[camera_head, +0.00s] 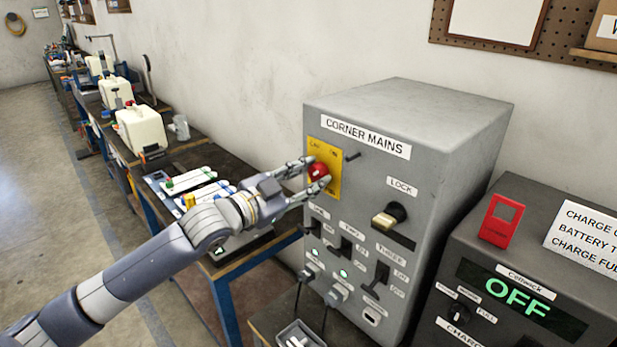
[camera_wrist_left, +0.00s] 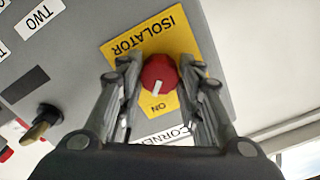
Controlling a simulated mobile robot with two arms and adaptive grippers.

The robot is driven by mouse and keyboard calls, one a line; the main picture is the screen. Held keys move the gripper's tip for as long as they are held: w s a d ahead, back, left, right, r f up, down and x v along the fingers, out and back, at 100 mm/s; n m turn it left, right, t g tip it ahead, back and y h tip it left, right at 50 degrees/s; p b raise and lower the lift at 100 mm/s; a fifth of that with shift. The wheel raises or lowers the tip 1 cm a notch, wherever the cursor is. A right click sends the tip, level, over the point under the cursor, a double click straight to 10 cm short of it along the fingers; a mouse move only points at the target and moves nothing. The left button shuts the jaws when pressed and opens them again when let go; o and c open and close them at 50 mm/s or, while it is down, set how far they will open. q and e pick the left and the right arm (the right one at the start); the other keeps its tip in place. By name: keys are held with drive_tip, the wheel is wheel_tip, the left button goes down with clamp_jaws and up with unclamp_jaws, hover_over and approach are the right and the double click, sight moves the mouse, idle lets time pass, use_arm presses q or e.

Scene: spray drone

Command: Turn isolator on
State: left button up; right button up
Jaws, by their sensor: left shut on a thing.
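The isolator is a red round knob (camera_head: 318,171) on a yellow plate (camera_head: 328,152) at the upper left of the grey CORNER MAINS box (camera_head: 408,110). My left gripper (camera_head: 315,172) reaches in from the left, with a finger on either side of the knob, shut on it. In the left wrist view the red knob (camera_wrist_left: 158,72) sits between the fingertips (camera_wrist_left: 160,80). Its white mark lies at its lower edge in that view, on the side of the ON label. The fingers cover part of the yellow plate. My right gripper is not in view.
Switches and plugged cables lie lower on the panel. A dark charger unit (camera_head: 525,290) reading OFF stands at the right. A bench (camera_head: 170,150) with cream machines runs along the wall; the floor at left is clear.

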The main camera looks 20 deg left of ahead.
use_arm(q)
drive_tip(key=o, duration=1.1)
drive_tip(key=shift+c, duration=0.2)
drive_tip(key=v, duration=1.2)
